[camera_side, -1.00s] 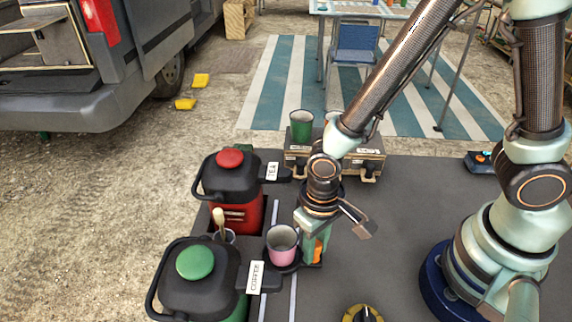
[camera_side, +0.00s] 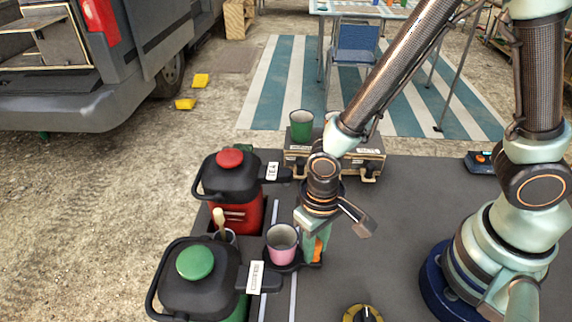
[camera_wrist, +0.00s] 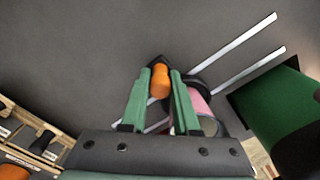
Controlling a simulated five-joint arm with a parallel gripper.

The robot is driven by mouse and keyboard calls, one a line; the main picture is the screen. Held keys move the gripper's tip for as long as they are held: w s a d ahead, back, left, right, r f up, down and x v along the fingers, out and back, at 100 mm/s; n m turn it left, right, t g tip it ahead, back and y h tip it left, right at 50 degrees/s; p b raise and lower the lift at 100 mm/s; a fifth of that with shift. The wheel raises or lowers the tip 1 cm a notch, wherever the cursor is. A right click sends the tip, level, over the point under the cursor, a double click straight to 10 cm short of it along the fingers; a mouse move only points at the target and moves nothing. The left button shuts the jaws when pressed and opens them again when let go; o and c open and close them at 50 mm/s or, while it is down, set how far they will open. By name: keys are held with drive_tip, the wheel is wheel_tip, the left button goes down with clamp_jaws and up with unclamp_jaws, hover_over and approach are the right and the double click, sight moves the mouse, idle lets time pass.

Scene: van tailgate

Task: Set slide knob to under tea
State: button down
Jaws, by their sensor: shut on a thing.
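The slide knob is orange (camera_wrist: 160,81) and sits between my gripper's green fingers (camera_wrist: 160,92) in the wrist view, which are shut on it. In the side view the orange knob (camera_side: 318,250) shows low between the fingertips (camera_side: 313,250). A pink cup (camera_side: 282,246) stands on a black carrier (camera_side: 282,266) joined to the knob, on the rails (camera_side: 293,292). The red container with the TEA label (camera_side: 272,171) is farther back. The green container with the COFFEE label (camera_side: 255,277) is nearer.
A wooden case (camera_side: 358,153) with a green cup (camera_side: 301,125) on it stands at the back. A yellow-black dial (camera_side: 362,314) is at the front edge. A blue box with an orange knob (camera_side: 481,161) lies at the back right. The grey tabletop (camera_side: 385,235) is mostly clear.

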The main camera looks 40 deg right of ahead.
drive_tip(key=w+d, duration=0.8)
drive_tip(key=shift+w, duration=0.1)
drive_tip(key=c, duration=0.9)
unclamp_jaws()
drive_tip(key=shift+c, duration=0.2)
drive_tip(key=shift+r, duration=0.1)
wheel_tip(320, 180, up, 12)
drive_tip(key=shift+d+r, duration=0.1)
drive_tip(key=s+d+r+t, duration=0.1)
drive_tip(key=d+r+t, duration=0.1)
drive_tip(key=r, duration=0.1)
drive_tip(key=s+d+r+t, duration=0.1)
drive_tip(key=d+r, duration=0.2)
drive_tip(key=r, duration=0.1)
drive_tip(key=s+d+r+t, duration=0.1)
drive_tip(key=d+r+t, duration=0.1)
drive_tip(key=d+r, duration=0.1)
drive_tip(key=shift+s+d+r+t, duration=0.2)
drive_tip(key=shift+s+r+t, duration=0.1)
drive_tip(key=shift+r, duration=0.1)
